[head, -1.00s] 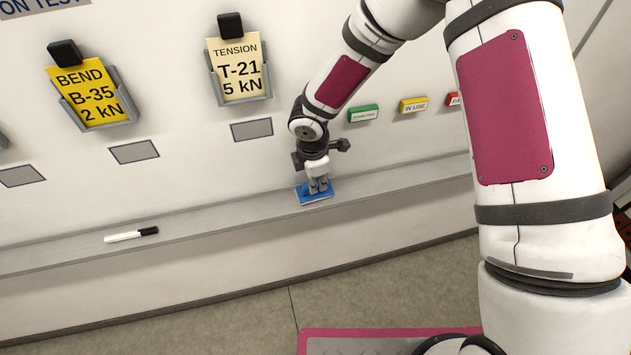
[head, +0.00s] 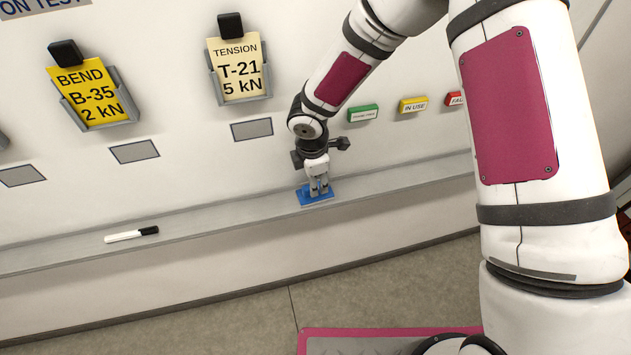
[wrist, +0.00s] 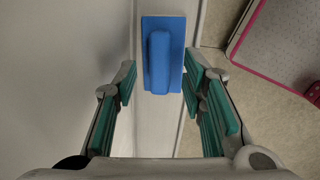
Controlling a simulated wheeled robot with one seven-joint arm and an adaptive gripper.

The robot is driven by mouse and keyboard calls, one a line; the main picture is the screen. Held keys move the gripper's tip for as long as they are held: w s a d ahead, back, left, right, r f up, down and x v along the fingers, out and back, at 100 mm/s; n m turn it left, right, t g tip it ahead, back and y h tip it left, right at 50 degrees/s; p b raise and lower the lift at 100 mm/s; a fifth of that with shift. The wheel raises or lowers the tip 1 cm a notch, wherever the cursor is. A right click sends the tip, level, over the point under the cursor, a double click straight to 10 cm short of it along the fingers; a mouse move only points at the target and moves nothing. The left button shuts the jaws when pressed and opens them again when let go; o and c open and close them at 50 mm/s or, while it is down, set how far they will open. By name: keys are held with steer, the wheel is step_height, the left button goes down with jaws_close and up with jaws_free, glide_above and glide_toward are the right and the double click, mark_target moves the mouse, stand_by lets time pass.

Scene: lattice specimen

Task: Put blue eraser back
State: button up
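The blue eraser (head: 316,194) lies flat on the narrow ledge (head: 228,216) along the wall. In the wrist view the eraser (wrist: 163,55) shows a raised grip along its middle and lies ahead of the fingers. My gripper (head: 319,190) is right above the eraser in the head view. Whether a fingertip touches the eraser I cannot tell.
A marker (head: 131,235) with a black cap lies on the ledge to the left. Tag holders with a yellow card (head: 92,98) and a cream card (head: 239,73) hang on the wall. Green (head: 363,113), yellow (head: 413,104) and red labels are at right. The ledge between marker and eraser is clear.

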step_height(320, 180, up, 12)
steer(key=s, duration=0.1)
steer(key=shift+s+a+f+b, duration=0.15)
steer(key=shift+a+b, duration=0.15)
steer(key=shift+a, duration=0.1)
steer(key=s+d+r+m+h, duration=0.1)
steer(key=s+d+r+m, duration=0.15)
steer(key=d+r, duration=0.25)
steer(key=s+d+r+m+t, duration=0.1)
steer(key=s+d+r+m, duration=0.1)
steer(key=d+r+m, duration=0.25)
steer(key=s+d+r+m+h, duration=0.1)
steer(key=s+d+r+m, duration=0.15)
steer(key=d+r, duration=0.3)
steer(key=s+d+r+m+t+y, duration=0.1)
steer(key=s+d+r+m, duration=0.2)
steer(key=s+m, duration=0.3)
steer(key=s+d+r+m+t+y, duration=0.1)
steer(key=s+d+r+m, duration=0.2)
steer(key=s, duration=0.7)
step_height(320, 180, up, 2)
steer(key=m, duration=0.3)
steer(key=shift+y, duration=0.3)
steer(key=shift+a+m, duration=0.1)
steer(key=shift+m, duration=0.15)
steer(key=shift+c, duration=0.6)
